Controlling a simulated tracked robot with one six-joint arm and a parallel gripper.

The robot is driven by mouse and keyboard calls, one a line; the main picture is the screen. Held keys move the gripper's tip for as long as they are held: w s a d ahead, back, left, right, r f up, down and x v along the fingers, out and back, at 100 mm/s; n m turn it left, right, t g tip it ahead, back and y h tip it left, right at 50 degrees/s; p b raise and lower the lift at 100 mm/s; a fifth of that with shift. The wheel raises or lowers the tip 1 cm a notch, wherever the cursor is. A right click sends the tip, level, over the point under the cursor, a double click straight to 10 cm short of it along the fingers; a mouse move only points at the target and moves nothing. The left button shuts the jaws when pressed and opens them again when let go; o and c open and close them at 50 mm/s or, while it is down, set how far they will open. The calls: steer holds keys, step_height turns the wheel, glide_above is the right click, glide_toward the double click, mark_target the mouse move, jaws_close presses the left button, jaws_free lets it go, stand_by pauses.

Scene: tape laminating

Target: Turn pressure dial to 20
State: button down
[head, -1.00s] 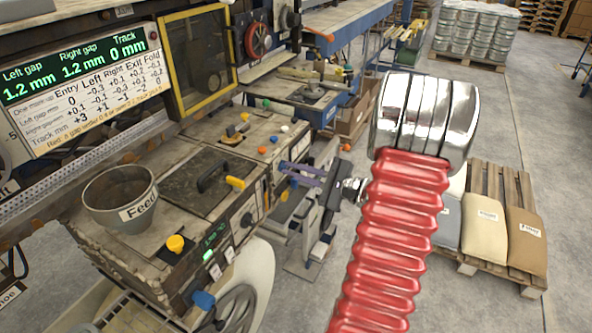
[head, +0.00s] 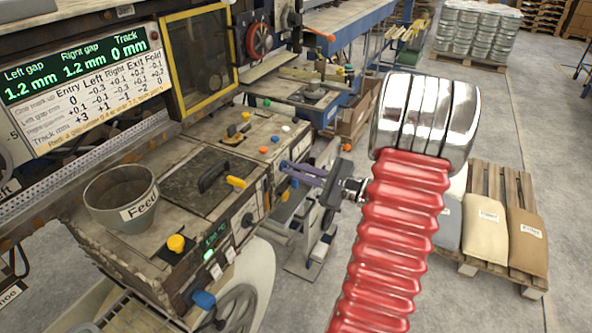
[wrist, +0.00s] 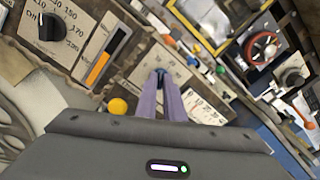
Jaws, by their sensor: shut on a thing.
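My gripper (wrist: 161,78) has two purple fingers, closed together on a small dark dial knob (wrist: 160,72) at a pale scale plate on the machine's side panel. I take this as the pressure dial; its label and pointer are hidden by the fingers, and I cannot read its setting. In the head view my gripper (head: 284,166) reaches left to the panel's right end, and the knob is hidden there.
A black dial (wrist: 48,27) with a scale up to about 190 and an orange bar gauge (wrist: 98,69) lie left of the fingers. A yellow knob (wrist: 118,106) is close by. In the head view stand a feed cup (head: 121,197) and a readout screen (head: 88,75).

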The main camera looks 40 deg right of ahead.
steer(key=m, duration=0.6)
steer(key=shift+d, duration=0.1)
steer(key=shift+m, duration=0.3)
steer(key=c, duration=1.9)
jaws_free()
steer(key=shift+o, duration=0.2)
steer(key=v, duration=1.4)
steer(key=shift+w+f, duration=0.1)
